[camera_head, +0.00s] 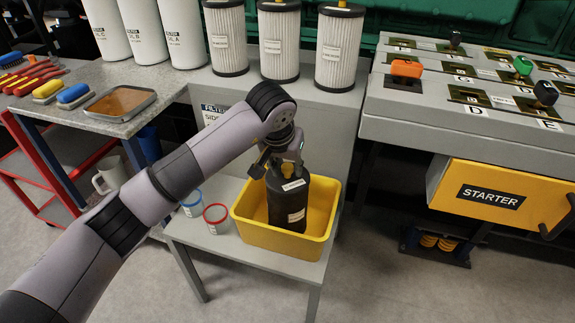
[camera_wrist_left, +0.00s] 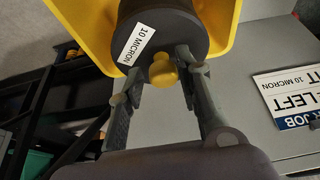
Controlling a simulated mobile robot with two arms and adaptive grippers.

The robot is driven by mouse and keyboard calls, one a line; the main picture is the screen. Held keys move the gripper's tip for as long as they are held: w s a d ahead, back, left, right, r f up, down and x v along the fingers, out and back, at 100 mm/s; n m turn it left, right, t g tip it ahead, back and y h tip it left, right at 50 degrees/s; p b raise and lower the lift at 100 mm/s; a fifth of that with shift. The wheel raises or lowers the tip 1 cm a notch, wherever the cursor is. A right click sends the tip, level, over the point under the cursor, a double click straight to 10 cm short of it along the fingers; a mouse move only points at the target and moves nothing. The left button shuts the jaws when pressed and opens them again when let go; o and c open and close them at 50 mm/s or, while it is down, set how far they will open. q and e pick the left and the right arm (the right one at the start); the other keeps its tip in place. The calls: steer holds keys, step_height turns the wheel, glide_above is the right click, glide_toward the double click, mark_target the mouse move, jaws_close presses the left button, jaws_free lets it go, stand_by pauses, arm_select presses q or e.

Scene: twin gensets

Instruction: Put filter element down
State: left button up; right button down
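The filter element is a dark cylinder (camera_head: 289,205) with white labels, standing upright inside a yellow bin (camera_head: 262,236). In the left wrist view its dark top (camera_wrist_left: 190,30) carries a "10 MICRON" label and a small brass-coloured knob (camera_wrist_left: 163,71). My left gripper (camera_head: 278,168) is right over the top of the element. In the left wrist view its two fingers (camera_wrist_left: 161,80) stand apart, one on each side of the knob, with small gaps seeming to show. The element's base is hidden by the bin wall. My right gripper is not in view.
The bin stands on a small grey table (camera_head: 215,252) beside a blue-rimmed cup (camera_head: 193,203) and a red-rimmed cup (camera_head: 216,218). Pleated white filters (camera_head: 279,45) stand on the shelf behind. A lever panel (camera_head: 470,100) and yellow STARTER box (camera_head: 490,197) are at right.

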arm_select(q)
steer(key=shift+o, duration=1.1)
steer(key=shift+r, duration=0.15)
steer(key=p+v, duration=0.1)
steer(key=v, duration=1)
steer(key=shift+s+r+p, duration=0.25)
steer(key=shift+r+p, duration=0.05)
steer(key=shift+r, duration=0.05)
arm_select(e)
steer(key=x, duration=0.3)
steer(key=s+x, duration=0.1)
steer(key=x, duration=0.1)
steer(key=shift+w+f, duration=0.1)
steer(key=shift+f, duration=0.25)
arm_select(q)
steer(key=shift+a, duration=0.1)
